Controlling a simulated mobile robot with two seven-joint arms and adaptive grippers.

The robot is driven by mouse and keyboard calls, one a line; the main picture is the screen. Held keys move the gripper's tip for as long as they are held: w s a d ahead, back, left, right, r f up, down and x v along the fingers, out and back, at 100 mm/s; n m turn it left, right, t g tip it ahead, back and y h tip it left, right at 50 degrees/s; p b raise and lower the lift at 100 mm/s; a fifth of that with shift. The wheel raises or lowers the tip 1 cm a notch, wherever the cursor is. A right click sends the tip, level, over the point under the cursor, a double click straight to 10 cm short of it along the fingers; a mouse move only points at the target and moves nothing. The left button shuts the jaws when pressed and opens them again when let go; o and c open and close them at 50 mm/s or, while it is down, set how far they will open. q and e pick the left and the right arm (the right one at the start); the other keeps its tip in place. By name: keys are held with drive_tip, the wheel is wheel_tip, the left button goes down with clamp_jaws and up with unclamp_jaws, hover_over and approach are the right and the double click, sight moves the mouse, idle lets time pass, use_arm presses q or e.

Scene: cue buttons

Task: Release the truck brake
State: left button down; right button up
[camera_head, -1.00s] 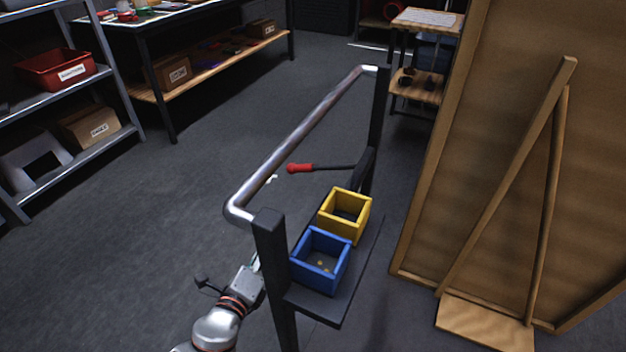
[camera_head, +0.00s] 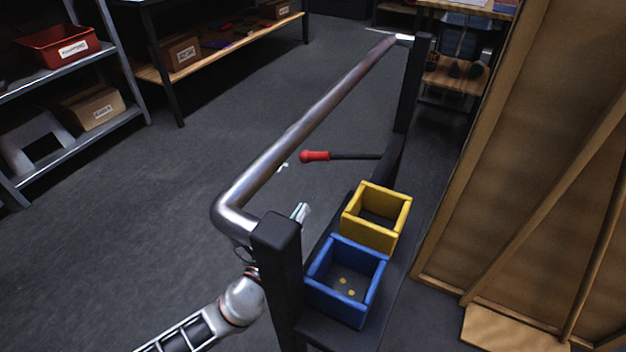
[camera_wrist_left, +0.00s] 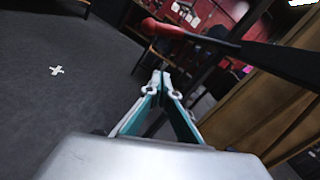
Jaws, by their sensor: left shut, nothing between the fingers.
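The brake lever is a black bar with a red grip (camera_head: 315,156). It lies about level beside the truck's black frame, beyond the yellow bin. In the left wrist view its red grip (camera_wrist_left: 163,28) is ahead and above my fingertips, with the black bar running off to the right. The truck has a metal handle rail (camera_head: 300,130) on black posts. My left gripper (camera_head: 303,208) shows as a small pale tip between the rail and the near post, short of the lever. In the left wrist view the left gripper (camera_wrist_left: 161,76) is shut and empty, apart from the lever. The post hides most of it.
A yellow bin (camera_head: 356,229) and a blue bin (camera_head: 314,291) with small yellowish pieces inside sit on the truck. A wooden panel (camera_head: 550,120) stands close on the right. Shelves (camera_head: 95,135) are at left. The floor left of the rail is clear, with a white cross (camera_wrist_left: 57,71).

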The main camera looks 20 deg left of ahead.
use_arm(q)
drive_tip(key=w+r, duration=0.4)
drive_tip(key=w, duration=0.6)
drive_tip(key=shift+w+d+p, duration=0.15)
drive_tip(key=shift+w+p, duration=0.2)
drive_tip(key=shift+p, duration=0.05)
use_arm(e)
drive_tip(key=shift+s+d+f, duration=0.1)
drive_tip(key=shift+d+f, duration=0.1)
drive_tip(key=shift+d, duration=0.1)
